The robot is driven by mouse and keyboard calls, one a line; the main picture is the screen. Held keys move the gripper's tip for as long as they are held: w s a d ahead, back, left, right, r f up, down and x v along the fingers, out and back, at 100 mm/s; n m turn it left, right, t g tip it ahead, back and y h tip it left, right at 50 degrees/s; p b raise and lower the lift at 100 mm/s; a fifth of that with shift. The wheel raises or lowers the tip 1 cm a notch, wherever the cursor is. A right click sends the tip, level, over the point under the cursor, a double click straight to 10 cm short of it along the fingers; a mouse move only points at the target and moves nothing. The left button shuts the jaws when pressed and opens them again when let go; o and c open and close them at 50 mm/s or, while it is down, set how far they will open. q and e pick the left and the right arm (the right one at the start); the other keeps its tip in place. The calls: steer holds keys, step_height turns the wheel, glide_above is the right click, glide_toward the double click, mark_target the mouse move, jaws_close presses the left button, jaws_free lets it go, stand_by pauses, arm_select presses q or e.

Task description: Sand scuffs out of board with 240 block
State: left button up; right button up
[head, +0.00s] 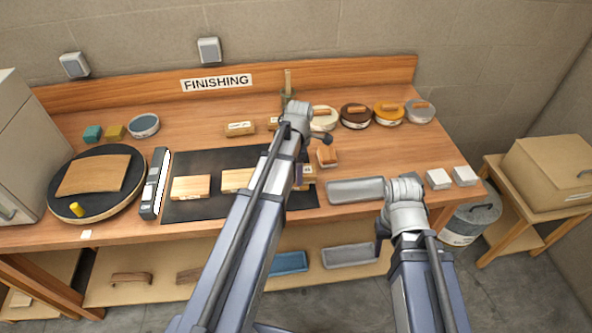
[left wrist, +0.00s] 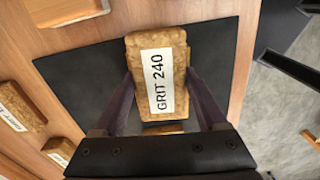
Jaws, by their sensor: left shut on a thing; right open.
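The board (head: 95,175), a pale curved-edged wooden panel, lies on a round black disc (head: 62,205) at the left of the bench. I cannot make out scuffs on it. My left gripper (head: 300,178) is over the right part of the dark mat, far right of the board. In the left wrist view its fingers (left wrist: 168,95) are shut on the sides of a brown block labelled GRIT 240 (left wrist: 158,70). In the head view my arm partly hides that block. My right gripper (head: 384,232) is open and empty by the bench's front edge, its fingers partly hidden.
Wooden blocks (head: 190,187) lie on the dark mat (head: 215,158). A grey tray (head: 355,191) and white blocks (head: 438,179) are at the right front.

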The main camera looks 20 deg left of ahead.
arm_select(q)
steer(key=shift+a, duration=0.15)
steer(key=shift+s+a, duration=0.35)
steer(key=shift+a, duration=0.2)
steer(key=shift+s+a, duration=0.3)
steer(key=shift+a, duration=0.25)
steer(key=shift+s+a, duration=0.35)
steer(key=shift+a, duration=0.45)
steer(key=shift+s+a, duration=0.3)
steer(key=shift+a, duration=0.45)
steer(key=shift+w+d+f, duration=0.1)
steer(key=shift+w+d, duration=0.25)
steer(key=shift+d, duration=0.4)
steer(key=shift+w+d, duration=0.3)
steer(key=shift+d, duration=0.4)
steer(key=shift+w+d, duration=0.35)
steer(key=shift+d, duration=0.35)
steer(key=shift+w+d, duration=0.35)
steer(key=shift+d, duration=0.35)
